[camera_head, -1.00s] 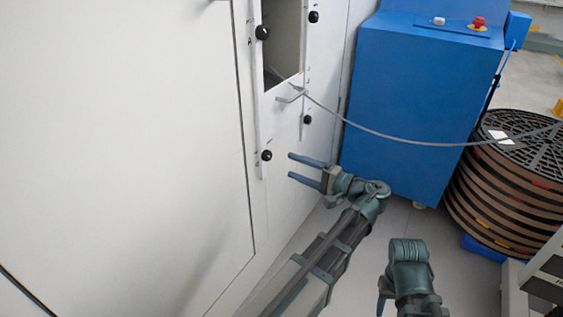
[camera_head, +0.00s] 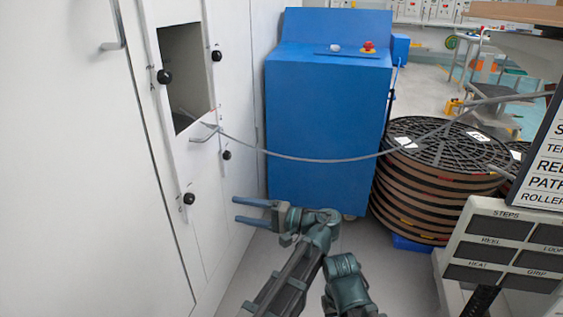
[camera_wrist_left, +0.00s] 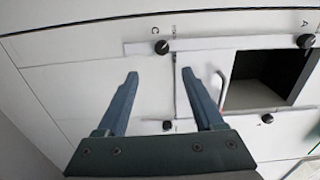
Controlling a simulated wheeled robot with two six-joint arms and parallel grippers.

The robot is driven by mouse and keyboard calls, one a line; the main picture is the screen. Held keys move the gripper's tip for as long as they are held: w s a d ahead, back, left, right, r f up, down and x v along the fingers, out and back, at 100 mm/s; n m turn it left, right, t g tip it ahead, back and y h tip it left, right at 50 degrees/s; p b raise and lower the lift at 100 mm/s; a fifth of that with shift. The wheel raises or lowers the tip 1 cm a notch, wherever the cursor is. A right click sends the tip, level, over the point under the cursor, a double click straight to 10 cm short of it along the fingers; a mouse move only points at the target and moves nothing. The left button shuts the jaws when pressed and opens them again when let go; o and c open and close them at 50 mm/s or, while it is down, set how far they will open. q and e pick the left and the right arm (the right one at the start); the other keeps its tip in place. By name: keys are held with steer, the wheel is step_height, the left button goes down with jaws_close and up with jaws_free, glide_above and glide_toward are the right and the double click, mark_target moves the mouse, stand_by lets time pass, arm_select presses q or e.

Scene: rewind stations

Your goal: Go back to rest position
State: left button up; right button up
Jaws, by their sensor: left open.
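My left gripper (camera_head: 237,210) is open and empty in the head view, its two fingers pointing left toward the white panel wall (camera_head: 70,170), apart from it. The left wrist view also shows the open left gripper (camera_wrist_left: 160,85) with nothing between its fingers, facing the white panel. My right arm (camera_head: 347,284) shows at the bottom centre, beside the left arm; its fingers are not clear.
The panel has an opening (camera_head: 188,75), black knobs (camera_head: 189,198) and a hook (camera_head: 206,132). A strip (camera_head: 320,159) runs to stacked reels (camera_head: 450,145). A blue cabinet (camera_head: 328,120) stands ahead. A sign panel (camera_head: 500,245) is at right.

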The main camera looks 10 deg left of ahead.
arm_select(q)
steer(key=s+f+g+h, duration=0.1)
steer(key=s+f+h, duration=0.3)
steer(key=f+h, duration=0.45)
steer(key=s+f+h, duration=0.4)
steer(key=f+h, duration=0.1)
steer(key=f, duration=0.7)
steer(key=s+d+r+m+h+p, duration=0.2)
steer(key=s+d+r+p, duration=0.15)
steer(key=d, duration=0.45)
steer(key=s+d+r+m+h+p, duration=0.1)
steer(key=s+d+r+p, duration=0.3)
steer(key=d, duration=0.4)
step_height(320, 180, up, 38)
steer(key=p, duration=3.8)
steer(key=shift+w+a+f+p, duration=0.15)
steer(key=shift+w+f+p, duration=0.05)
steer(key=shift+f+p, duration=0.1)
